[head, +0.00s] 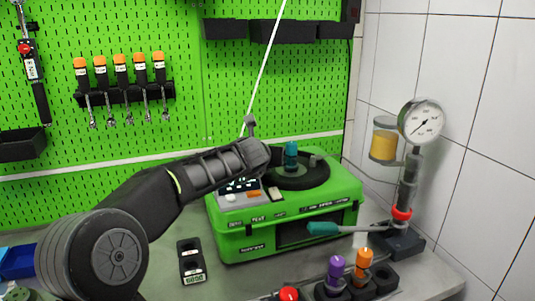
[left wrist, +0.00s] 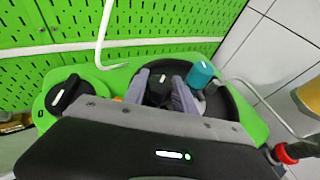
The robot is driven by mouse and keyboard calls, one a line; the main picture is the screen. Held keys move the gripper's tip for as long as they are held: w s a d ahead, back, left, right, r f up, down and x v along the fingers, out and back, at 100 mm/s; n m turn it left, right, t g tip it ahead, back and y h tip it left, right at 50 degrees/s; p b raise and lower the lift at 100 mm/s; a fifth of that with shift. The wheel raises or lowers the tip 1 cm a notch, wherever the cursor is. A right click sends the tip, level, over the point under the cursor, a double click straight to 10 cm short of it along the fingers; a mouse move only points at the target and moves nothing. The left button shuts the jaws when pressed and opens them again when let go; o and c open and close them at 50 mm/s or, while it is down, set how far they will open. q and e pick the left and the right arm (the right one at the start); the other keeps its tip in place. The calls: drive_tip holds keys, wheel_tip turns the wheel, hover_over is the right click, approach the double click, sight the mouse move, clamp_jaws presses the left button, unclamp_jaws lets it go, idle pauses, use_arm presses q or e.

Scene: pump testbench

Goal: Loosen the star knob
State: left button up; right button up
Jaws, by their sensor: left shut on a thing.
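My left gripper (head: 262,156) reaches in from the left over the green pump testbench (head: 290,225). In the left wrist view, its two grey fingers (left wrist: 160,82) stand on either side of a dark knob (left wrist: 159,90), which I take for the star knob, and are shut on it. The knob sits at the black round plate (left wrist: 238,107), left of a teal cylinder (left wrist: 201,74). In the head view, the arm and gripper hide the knob. The teal cylinder (head: 291,150) stands upright there. My right gripper is not in view.
A black knob (left wrist: 68,93) sits at the bench's left end. A teal handle (head: 322,229) sticks out in front. A pressure gauge (head: 421,122) stands right. Purple (head: 336,268) and orange (head: 364,262) handled pieces stand in a front rack. A black block (head: 191,260) lies front left.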

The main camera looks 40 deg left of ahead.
use_arm(q)
clamp_jaws()
